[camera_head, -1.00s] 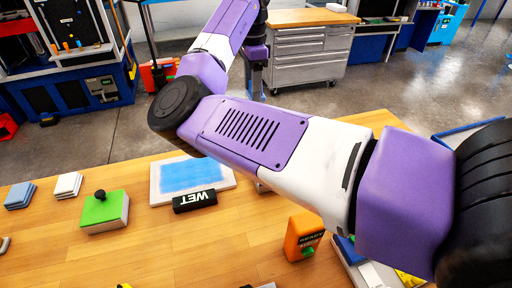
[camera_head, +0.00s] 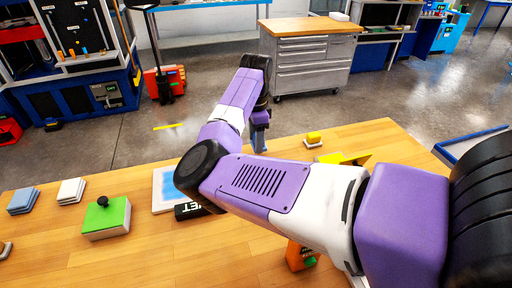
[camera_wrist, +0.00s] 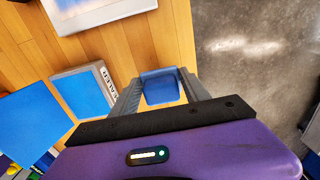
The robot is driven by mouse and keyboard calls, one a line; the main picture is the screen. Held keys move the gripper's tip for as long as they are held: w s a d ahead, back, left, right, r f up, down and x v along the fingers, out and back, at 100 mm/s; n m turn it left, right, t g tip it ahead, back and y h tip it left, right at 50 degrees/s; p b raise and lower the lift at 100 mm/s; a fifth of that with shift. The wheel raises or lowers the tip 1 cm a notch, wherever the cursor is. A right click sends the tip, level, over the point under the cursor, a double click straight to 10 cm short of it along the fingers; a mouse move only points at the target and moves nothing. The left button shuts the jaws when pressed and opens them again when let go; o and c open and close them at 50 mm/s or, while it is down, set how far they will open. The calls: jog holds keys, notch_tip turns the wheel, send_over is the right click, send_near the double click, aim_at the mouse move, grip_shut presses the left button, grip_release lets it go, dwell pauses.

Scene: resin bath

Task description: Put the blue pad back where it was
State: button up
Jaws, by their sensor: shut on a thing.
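My gripper (camera_wrist: 160,90) is shut on a blue pad (camera_wrist: 160,87), which sits between its two grey fingers in the wrist view. In the head view my gripper (camera_head: 258,138) points down near the far edge of the wooden table, and the blue pad (camera_head: 258,146) shows only small and partly hidden there. I cannot tell whether the pad touches the table. At the table's left stand a stack of blue pads (camera_head: 22,201) and a stack of white pads (camera_head: 71,190). A tray with a blue surface and a SEALER label (camera_wrist: 83,92) lies left of my gripper in the wrist view.
A white-framed tray with a blue surface (camera_head: 164,190) and a black WET label are partly covered by my arm. A green-topped block with a black knob (camera_head: 107,218) stands left of it.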

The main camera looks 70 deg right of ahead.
jog(key=shift+f, duration=1.8)
jog(key=shift+f, duration=0.1)
jog(key=o, duration=1.3)
notch_tip(320, 180, up, 12)
jog(key=shift+r+b, duration=0.15)
jog(key=shift+b, duration=0.3)
